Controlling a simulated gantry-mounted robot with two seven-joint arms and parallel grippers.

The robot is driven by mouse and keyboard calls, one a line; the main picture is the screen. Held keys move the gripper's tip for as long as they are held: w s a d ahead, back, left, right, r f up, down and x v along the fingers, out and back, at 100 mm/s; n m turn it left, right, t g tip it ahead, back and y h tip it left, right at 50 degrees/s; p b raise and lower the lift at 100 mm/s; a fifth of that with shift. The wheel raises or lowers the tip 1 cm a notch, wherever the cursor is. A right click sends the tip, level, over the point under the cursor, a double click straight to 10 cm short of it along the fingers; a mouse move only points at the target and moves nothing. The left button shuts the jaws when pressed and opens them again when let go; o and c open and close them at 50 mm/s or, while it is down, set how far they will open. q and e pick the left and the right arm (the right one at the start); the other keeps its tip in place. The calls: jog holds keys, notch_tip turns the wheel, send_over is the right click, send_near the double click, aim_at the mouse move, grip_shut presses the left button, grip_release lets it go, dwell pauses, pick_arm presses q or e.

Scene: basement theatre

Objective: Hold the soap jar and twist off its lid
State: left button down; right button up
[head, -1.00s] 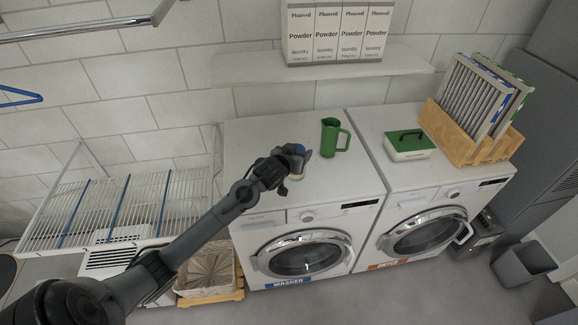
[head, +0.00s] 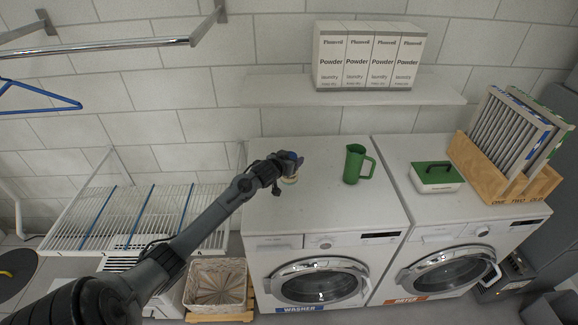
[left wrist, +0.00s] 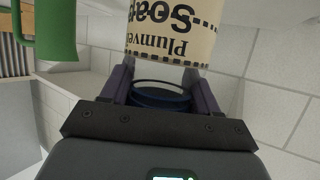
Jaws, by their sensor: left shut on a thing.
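The soap jar is cream with dark "Plumvell Soap" lettering, upside down in the left wrist view (left wrist: 170,32). In the head view only a small cream part of the jar (head: 290,180) shows below my left gripper (head: 293,163), above the washer's top at its left side. The blue lid (left wrist: 160,99) sits between the two fingers of my left gripper (left wrist: 160,82), which is shut on it. A pale ring shows between lid and jar; I cannot tell whether they are still joined, or whether the jar touches the washer. My right gripper is in neither view.
A green jug (head: 355,165) stands right of the jar on the washer (head: 270,228). On the dryer are a green-lidded box (head: 436,178) and a wooden rack (head: 500,170). A shelf (head: 350,94) with powder boxes hangs behind. A wire rack (head: 135,215) is at the left.

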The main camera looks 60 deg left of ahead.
pick_arm(q)
jog(key=shift+s+a+f, duration=0.15)
jog(key=shift+a+f, duration=0.1)
jog(key=shift+a, duration=0.2)
jog(key=shift+f, duration=0.25)
notch_tip(320, 180, down, 3)
jog(key=shift+r+p, duration=0.1)
jog(key=shift+p, duration=0.35)
jog(key=shift+f, duration=0.4)
jog(key=shift+f, duration=0.15)
jog(key=shift+c, duration=1.3)
grip_release()
